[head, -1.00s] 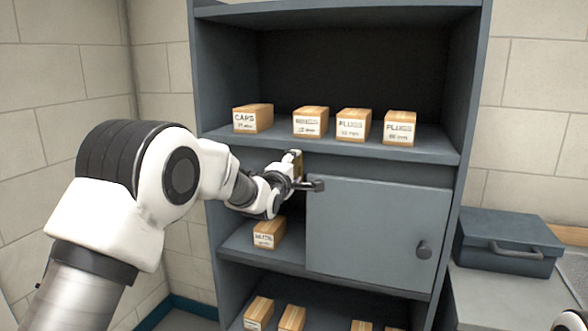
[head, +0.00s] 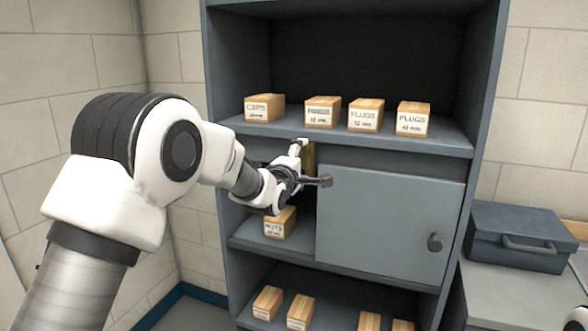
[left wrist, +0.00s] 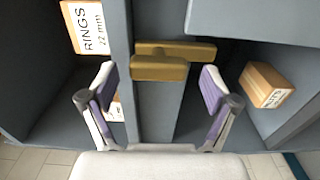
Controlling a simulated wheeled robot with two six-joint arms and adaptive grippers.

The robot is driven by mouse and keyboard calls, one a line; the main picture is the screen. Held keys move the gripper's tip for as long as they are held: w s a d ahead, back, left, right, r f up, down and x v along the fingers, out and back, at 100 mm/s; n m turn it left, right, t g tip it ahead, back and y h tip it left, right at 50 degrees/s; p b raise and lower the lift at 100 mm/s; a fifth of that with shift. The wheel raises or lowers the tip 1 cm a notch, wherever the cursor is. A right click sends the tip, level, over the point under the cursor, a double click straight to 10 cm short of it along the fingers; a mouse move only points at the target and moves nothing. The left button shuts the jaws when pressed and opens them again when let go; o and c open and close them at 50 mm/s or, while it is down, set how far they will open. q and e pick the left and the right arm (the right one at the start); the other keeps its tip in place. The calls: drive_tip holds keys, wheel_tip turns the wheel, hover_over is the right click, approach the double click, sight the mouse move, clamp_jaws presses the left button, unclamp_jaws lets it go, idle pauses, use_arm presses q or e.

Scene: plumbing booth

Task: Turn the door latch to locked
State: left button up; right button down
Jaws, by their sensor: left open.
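The brass door latch (head: 309,160) sits at the upper left edge of the grey cabinet door (head: 385,225), partly hidden behind my left gripper. In the left wrist view the latch (left wrist: 160,68) is a wide bar with a thick block in front of it. My left gripper (head: 313,164) is open. In the left wrist view its two purple-padded fingers (left wrist: 160,87) stand apart, one on each side of the latch. I see no clear contact. My right gripper is out of view.
Several labelled boxes (head: 365,114) line the shelf above. A nuts box (head: 280,224) stands below my left gripper. The door has a round knob (head: 434,242) at right. A blue-grey toolbox (head: 518,238) rests on the counter at right.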

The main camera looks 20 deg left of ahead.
use_arm(q)
drive_tip(key=s, duration=0.9)
drive_tip(key=shift+s+a, duration=0.15)
drive_tip(key=shift+s, duration=0.1)
drive_tip(key=s+f+g, duration=0.2)
drive_tip(key=s+f, duration=0.1)
drive_tip(key=f, duration=0.9)
drive_tip(key=s+f+g, duration=0.3)
drive_tip(key=f, duration=0.9)
drive_tip(key=s+f+g, duration=0.2)
drive_tip(key=s+f, duration=0.1)
drive_tip(key=f, duration=0.8)
drive_tip(key=s+a+f+m+g, duration=0.1)
drive_tip(key=s+f+m+g, duration=0.25)
drive_tip(key=s+f, duration=0.75)
drive_tip(key=s+f+m+g, duration=0.3)
drive_tip(key=s+f+g, duration=0.3)
drive_tip(key=s, duration=0.9)
drive_tip(key=s+m+g, duration=0.1)
drive_tip(key=s+m, duration=0.8)
drive_tip(key=m, duration=0.2)
drive_tip(key=shift+s+g, duration=0.25)
drive_tip(key=shift+g, duration=0.1)
